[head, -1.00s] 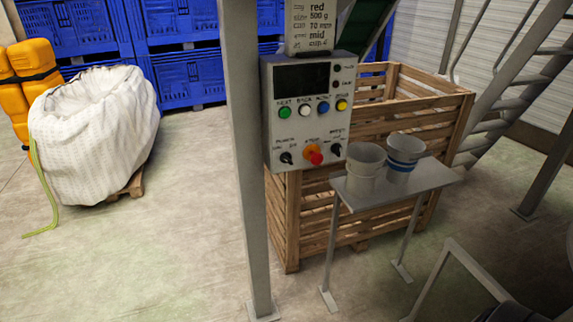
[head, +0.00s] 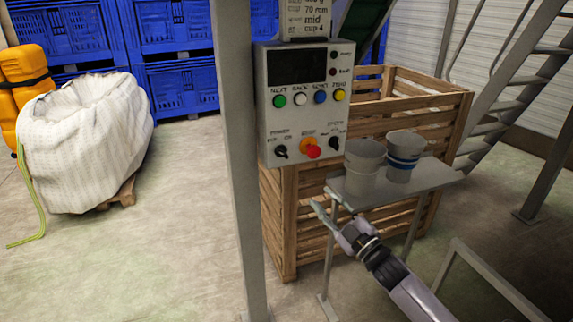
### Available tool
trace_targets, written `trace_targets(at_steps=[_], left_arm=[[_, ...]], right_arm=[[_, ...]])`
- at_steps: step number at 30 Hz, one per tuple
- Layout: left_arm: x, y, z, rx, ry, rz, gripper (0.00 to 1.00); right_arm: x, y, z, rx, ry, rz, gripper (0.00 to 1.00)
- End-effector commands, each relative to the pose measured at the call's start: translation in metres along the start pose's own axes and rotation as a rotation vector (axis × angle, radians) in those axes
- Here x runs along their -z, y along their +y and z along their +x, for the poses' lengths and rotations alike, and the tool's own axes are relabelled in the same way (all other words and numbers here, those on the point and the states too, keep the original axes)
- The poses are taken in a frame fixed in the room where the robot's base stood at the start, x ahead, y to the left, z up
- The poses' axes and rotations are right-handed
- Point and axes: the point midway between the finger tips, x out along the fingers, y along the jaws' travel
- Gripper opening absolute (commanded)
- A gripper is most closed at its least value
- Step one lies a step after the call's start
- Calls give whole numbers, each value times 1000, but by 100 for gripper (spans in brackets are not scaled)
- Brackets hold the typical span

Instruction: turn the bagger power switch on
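The grey control box (head: 292,128) is fixed on a post. Its power switch (head: 281,151) is a black rotary knob at the lower left, under the label POWER; I cannot tell which way it points. My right gripper (head: 321,197) is below and to the right of the knob, apart from the box and in front of the small table's left edge. Its two fingers are spread, with nothing between them. My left gripper is not in view.
A red knob on an orange base (head: 312,150) and another black knob (head: 334,143) sit right of the power switch. Coloured buttons are above. Two buckets stand on a small grey table (head: 433,175). A wooden crate (head: 288,215) is behind. The grey post (head: 239,230) stands left.

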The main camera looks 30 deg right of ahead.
Motion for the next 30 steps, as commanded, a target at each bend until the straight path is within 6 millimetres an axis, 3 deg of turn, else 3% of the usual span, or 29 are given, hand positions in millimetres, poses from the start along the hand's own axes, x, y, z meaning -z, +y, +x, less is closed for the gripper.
trace_targets(at_steps=[5, 24, 30], left_arm=[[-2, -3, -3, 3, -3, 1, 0], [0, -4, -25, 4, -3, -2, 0], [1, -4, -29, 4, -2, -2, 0]], right_arm=[[7, 6, 15, -7, 16, -7, 29], [8, 6, 138, -6, 12, -4, 29], [7, 5, 164, -6, 11, -4, 29]])
